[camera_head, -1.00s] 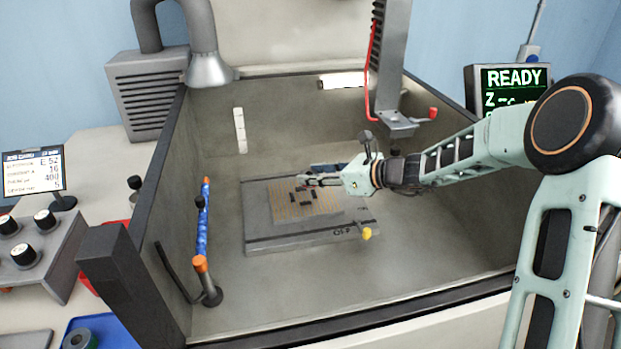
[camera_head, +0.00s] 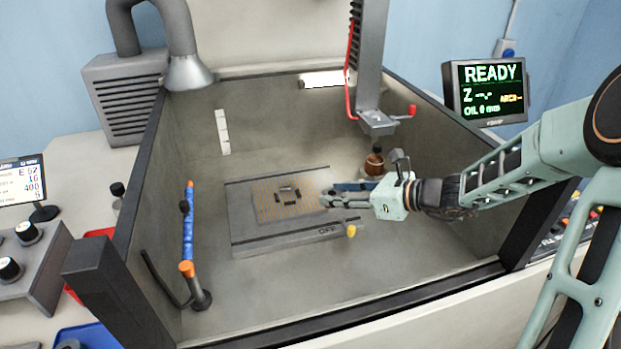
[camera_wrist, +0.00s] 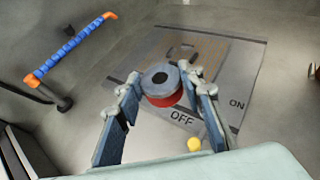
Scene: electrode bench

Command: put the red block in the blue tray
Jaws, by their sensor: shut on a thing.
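My gripper (camera_head: 328,198) is over the right edge of the grey plate (camera_head: 275,238) inside the walled tank. In the wrist view my gripper (camera_wrist: 161,76) is shut on a red block (camera_wrist: 165,100) with a grey round top that has a dark hole. The block sits between the two fingers, above the plate near the word OFF. In the head view the block cannot be made out. The blue tray (camera_head: 97,337) is outside the tank at the bottom left, cut off by the picture edge; a round item lies in it.
The tank's front wall (camera_head: 330,309) and left corner post (camera_head: 100,285) stand between my gripper and the blue tray. A blue hose (camera_head: 188,225) with orange ends stands inside at left. A brown bottle (camera_head: 374,162) is behind my gripper. A yellow knob (camera_head: 351,231) is at the plate.

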